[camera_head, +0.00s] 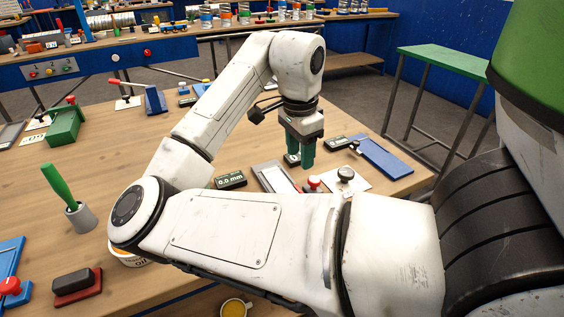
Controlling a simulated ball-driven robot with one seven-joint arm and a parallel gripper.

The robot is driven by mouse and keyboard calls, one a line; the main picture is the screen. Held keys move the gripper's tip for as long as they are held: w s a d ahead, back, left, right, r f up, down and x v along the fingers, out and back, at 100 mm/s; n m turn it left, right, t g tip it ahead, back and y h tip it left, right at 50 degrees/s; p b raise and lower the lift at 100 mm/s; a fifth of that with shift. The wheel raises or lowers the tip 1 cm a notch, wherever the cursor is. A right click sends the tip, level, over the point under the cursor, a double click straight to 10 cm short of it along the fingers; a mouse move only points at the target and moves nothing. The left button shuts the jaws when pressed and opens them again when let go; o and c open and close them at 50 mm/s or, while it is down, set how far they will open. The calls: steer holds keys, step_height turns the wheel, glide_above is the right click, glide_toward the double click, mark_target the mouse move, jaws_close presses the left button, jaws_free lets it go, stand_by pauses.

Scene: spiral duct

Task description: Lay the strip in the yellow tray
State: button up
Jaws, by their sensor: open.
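My gripper (301,156) points down over the far right part of the wooden table, its green fingers open. I see nothing held between them. Its fingertips are close to a small dark block with a display, partly hidden behind the fingers. I cannot make out a yellow tray in this view. I cannot identify the strip with certainty. A flat grey piece with a red edge (275,178) lies just in front of the gripper, partly hidden by my arm. My arm also covers much of the table's middle and front.
A display block reading 0.0 mm (230,180), a white plate with a black knob (345,178) and a blue plate (385,157) lie around the gripper. A green handle in a grey cup (78,213) and a green box (66,127) stand left. Bare wood lies between.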

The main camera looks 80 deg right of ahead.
steer(key=a+y, duration=0.1)
steer(key=b, duration=0.1)
glide_toward(293, 190)
steer(key=shift+m, duration=0.3)
steer(key=a+f, duration=0.1)
steer(key=f, duration=0.1)
steer(key=a+f, duration=0.1)
steer(key=f, duration=0.1)
steer(key=s+a+f, duration=0.1)
steer(key=f, duration=0.1)
steer(key=shift+a+f, duration=0.2)
steer(key=shift+a, duration=0.15)
steer(key=shift+c, duration=0.4)
jaws_close()
steer(key=shift+s, duration=0.1)
steer(key=shift+s+a+r+p, duration=0.1)
steer(key=shift+s+a+p, duration=0.25)
steer(key=shift+s+a, duration=0.65)
steer(key=shift+s+a+r+p, duration=0.1)
steer(key=shift+s+a+p, duration=0.2)
steer(key=shift+s+a, duration=0.65)
steer(key=shift+w+a+r, duration=0.1)
steer(key=shift+w+a, duration=0.05)
steer(key=shift+w, duration=0.05)
